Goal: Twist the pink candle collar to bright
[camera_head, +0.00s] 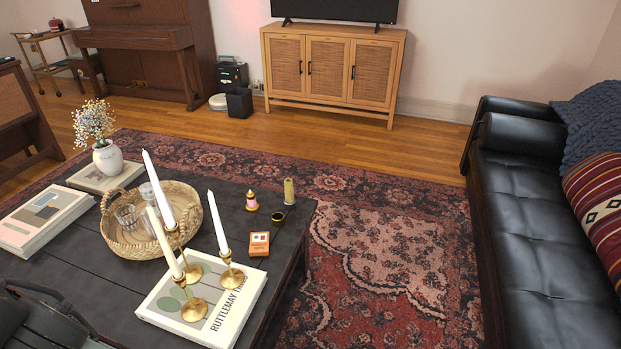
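A small candle with a pink body and a gold-coloured top and base (251,202) stands upright on the dark coffee table (75,285), near its far right corner. The pink part is a narrow band, too small to read any marks or setting on it. Dark parts, which look like the end of my arm, fill the lower left corner, well to the left of and nearer than the pink candle. No fingertips can be made out there, and nothing touches the candle.
A green-yellow candle (289,191), a small dark cup (278,218) and an orange box (260,244) stand close by. Tall white candles in brass holders (194,309) rise from a book (243,301). A woven basket (112,237) is left. A black sofa (535,240) is far right.

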